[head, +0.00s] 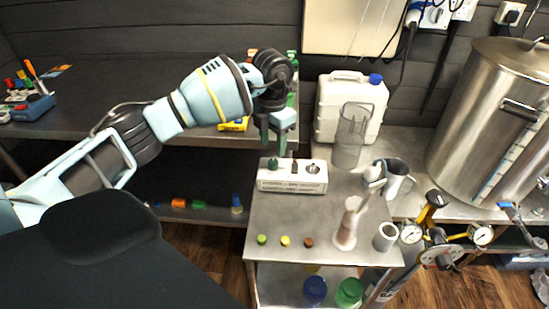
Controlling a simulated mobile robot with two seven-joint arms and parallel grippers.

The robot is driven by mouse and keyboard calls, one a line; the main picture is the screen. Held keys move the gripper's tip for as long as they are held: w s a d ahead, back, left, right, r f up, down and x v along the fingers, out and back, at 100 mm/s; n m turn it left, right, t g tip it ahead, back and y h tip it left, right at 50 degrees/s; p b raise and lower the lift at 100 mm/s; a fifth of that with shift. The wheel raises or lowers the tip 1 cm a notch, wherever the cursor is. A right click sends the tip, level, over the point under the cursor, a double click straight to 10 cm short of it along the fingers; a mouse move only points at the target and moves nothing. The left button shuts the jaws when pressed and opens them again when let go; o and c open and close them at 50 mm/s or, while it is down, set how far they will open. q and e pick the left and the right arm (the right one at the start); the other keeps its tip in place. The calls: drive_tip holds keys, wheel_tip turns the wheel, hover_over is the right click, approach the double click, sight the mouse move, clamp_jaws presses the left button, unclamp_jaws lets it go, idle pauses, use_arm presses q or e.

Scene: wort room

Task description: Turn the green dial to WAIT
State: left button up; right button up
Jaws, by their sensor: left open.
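A white control box (291,186) sits on the steel cart top near its back edge. The green dial (273,163) stands at the left end of the box's top. A dark knob (294,166) is in the middle and a grey metal one (313,169) is at the right. The box's lettering is too small to read, so I cannot tell which setting the dial points at. My left gripper (273,148) points down just above the green dial, open, with nothing seen between its fingers. I cannot tell whether the fingertips touch the dial. My right gripper is out of view.
On the cart (284,219), small coloured caps (285,241) lie in front of the box. A clear jug (350,137), a metal pitcher (395,180) and a pale cylinder (350,222) stand to the right. A white canister (349,104) and a large steel pot (491,118) stand behind.

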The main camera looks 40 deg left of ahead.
sight(273, 161)
use_arm(q)
drive_tip(key=shift+d+f, duration=0.1)
drive_tip(key=shift+f, duration=2.85)
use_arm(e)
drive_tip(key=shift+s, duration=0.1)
use_arm(q)
drive_tip(key=c, duration=1)
